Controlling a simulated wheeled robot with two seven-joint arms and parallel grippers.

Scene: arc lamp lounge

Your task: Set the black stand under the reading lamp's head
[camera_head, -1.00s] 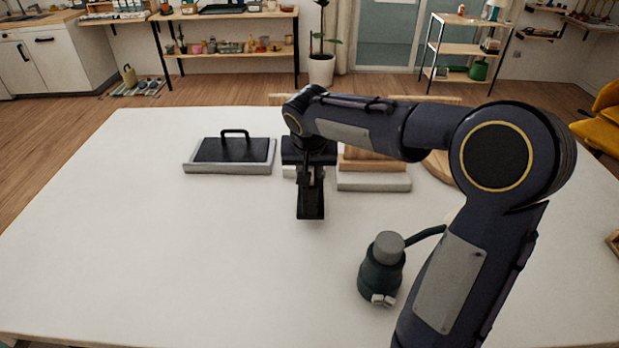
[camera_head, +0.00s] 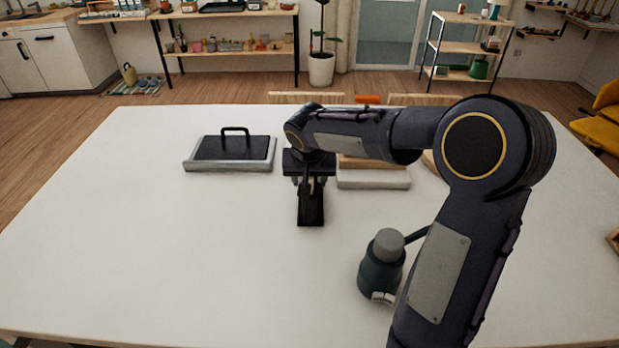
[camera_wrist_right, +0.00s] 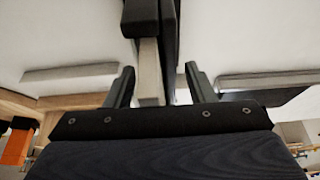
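The black stand (camera_head: 311,208) is on the white table left of the lamp, partly hidden by my right gripper (camera_head: 310,182). In the right wrist view, the stand's black part and pale post (camera_wrist_right: 149,72) lie between the fingers of my right gripper (camera_wrist_right: 160,72). The fingers are apart, with a gap on each side of the post. The reading lamp's dark green, bell-shaped head (camera_head: 379,274) has a grey cap and a small pale piece at its lower front. Its dark arm runs right, behind my right arm, which hides the rest. My left gripper is not in view.
A grey tray (camera_head: 228,168) with a black handled plate is at the back left of the table. A pale slab (camera_head: 373,179) with wood on it lies right of my gripper, partly behind my arm. The table's left and front left are clear.

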